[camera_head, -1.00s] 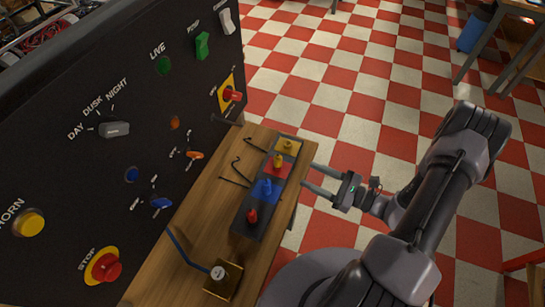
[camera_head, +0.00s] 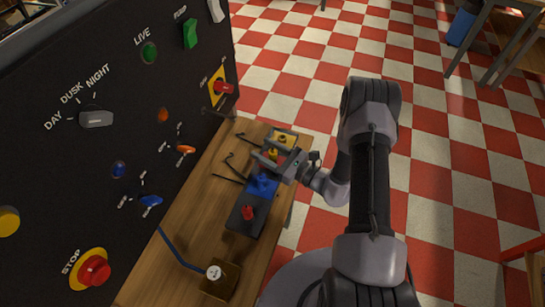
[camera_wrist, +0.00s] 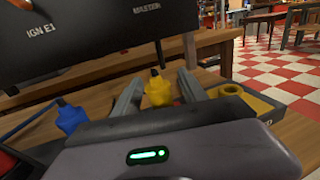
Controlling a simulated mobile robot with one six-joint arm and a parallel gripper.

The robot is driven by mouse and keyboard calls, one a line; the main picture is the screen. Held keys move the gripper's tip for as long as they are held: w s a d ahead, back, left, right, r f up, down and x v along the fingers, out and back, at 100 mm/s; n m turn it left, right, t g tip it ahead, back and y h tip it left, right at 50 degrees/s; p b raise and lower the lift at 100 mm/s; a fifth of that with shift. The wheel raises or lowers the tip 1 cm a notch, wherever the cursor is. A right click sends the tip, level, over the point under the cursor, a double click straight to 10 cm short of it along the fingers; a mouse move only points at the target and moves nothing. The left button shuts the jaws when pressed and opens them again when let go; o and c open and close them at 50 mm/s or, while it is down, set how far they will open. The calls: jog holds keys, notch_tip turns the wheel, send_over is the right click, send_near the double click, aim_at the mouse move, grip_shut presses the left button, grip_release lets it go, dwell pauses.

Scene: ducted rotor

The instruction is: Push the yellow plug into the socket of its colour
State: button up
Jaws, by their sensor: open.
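The yellow plug (camera_wrist: 158,90) stands between the two spread fingers of my gripper (camera_wrist: 158,84) in the wrist view; a gap shows beside it. In the head view the plug (camera_head: 273,154) is at the red part of the strip, partly hidden by my gripper (camera_head: 264,152). The yellow socket (camera_wrist: 231,90) is a raised ring on the yellow pad (camera_wrist: 265,103), right of the plug in the wrist view and at the strip's far end in the head view (camera_head: 283,138). My gripper is open.
The blue plug (camera_head: 263,182) and red plug (camera_head: 248,213) stand on the strip nearer the camera. The black control panel (camera_head: 60,180) rises along the left.

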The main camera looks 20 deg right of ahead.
grip_shut()
dwell(0.3)
jog(key=shift+r, duration=0.2)
notch_tip(320, 180, up, 4)
jog(key=shift+f+p, duration=0.2)
jog(key=shift+p, duration=0.8)
jog(key=s+d+r+p, duration=0.1)
jog(key=s+d, duration=0.5)
jog(key=s, duration=0.8)
jog(key=shift+s+p, duration=0.4)
jog(key=shift+p, duration=0.35)
